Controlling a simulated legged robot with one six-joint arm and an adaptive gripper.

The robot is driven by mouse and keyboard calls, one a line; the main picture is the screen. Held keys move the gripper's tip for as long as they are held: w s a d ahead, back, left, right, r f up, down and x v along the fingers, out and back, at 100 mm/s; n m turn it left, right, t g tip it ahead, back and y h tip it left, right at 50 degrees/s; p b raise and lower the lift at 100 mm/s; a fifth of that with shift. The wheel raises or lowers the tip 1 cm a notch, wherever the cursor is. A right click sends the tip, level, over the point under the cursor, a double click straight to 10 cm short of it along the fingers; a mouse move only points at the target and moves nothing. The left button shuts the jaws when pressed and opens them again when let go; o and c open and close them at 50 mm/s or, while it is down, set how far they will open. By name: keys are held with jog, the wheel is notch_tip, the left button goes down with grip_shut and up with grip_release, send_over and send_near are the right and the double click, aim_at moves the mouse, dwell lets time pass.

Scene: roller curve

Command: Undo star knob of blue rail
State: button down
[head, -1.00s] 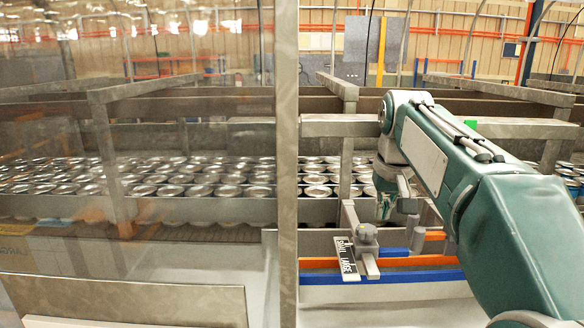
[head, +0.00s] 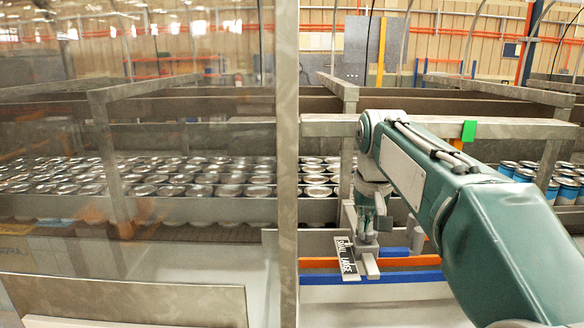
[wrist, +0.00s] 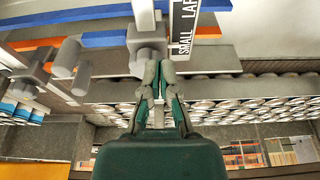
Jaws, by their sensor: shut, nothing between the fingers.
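The front blue rail (head: 415,276) runs left to right below an orange rail (head: 320,263); it also shows at the top of the wrist view (wrist: 125,11). A grey clamp with a knob (head: 366,251) sits at the rails' left end, beside the black-and-white SMALL/LARGE plate (head: 347,257). In the wrist view the grey knob (wrist: 147,42) is right beyond my fingertips, beside the plate (wrist: 184,28). My gripper (head: 379,222) is shut and empty, pointing down just above the knob, partly covering it. I cannot tell whether the fingertips (wrist: 159,66) touch it.
A second blue piece (head: 394,252) lies behind the orange rail. Grey cylinders (wrist: 65,58) stand left of the knob in the wrist view. Rows of cans (head: 316,180) fill the conveyor behind. A metal post (head: 286,200) and clear panel stand at left; a steel beam crosses above.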

jog(key=shift+s+x, duration=0.15)
jog(key=shift+x, duration=0.5)
jog(key=shift+s+x, duration=0.15)
jog(key=shift+x, duration=0.45)
jog(key=shift+w+d, duration=0.15)
jog(key=shift+w, duration=0.1)
jog(key=shift+s+d, duration=0.1)
jog(key=shift+d, duration=1.2)
dwell(0.4)
jog(key=v, duration=0.4)
jog(key=w+v, duration=0.1)
jog(key=v, duration=0.1)
jog(key=shift+d, duration=0.15)
